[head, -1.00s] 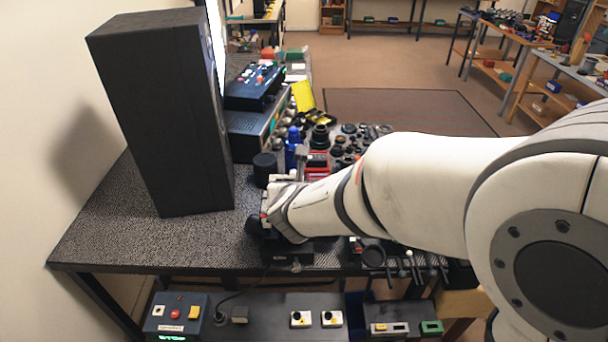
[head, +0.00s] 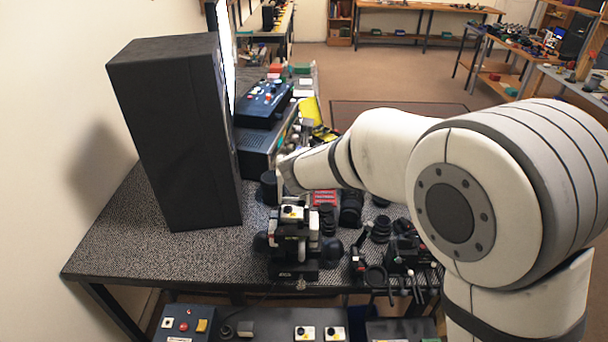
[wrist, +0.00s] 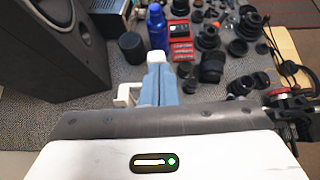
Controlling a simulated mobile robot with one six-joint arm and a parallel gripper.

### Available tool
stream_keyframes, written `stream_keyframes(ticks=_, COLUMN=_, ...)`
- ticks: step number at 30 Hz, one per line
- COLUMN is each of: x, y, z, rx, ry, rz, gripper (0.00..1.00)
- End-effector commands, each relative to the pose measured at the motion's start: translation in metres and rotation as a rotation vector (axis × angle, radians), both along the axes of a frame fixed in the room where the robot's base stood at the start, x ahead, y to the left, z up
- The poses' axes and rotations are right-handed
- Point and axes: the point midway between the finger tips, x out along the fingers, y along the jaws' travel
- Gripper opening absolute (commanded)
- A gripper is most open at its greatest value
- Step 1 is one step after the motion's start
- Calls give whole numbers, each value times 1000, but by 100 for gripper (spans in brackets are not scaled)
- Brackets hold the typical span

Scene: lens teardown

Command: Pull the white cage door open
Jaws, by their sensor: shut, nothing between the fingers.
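In the wrist view my gripper (wrist: 160,62) points forward over the bench, its pale fingers together with nothing between them. A small white bracket-like piece (wrist: 124,94) shows just left of the fingers. I cannot tell whether it is part of the white cage door or whether the fingers touch it. In the head view a black device with white parts (head: 290,238) stands upright at the bench's front edge, below my wrist. It may be the cage; no door is clearly distinguishable on it. My fingertips are mostly hidden there behind the wrist.
A tall black speaker (head: 170,140) stands at the left of the bench. The bench's left front surface (head: 150,235) is clear.

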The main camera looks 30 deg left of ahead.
Motion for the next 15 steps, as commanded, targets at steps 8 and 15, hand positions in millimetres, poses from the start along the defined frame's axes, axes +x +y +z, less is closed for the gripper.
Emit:
stream_keyframes(ticks=8, x=27, y=13, z=0, rx=0, ry=1, rz=-4, gripper=0)
stream_keyframes(ticks=15, x=41, y=20, z=-2, rx=0, ry=0, rz=-7, gripper=0)
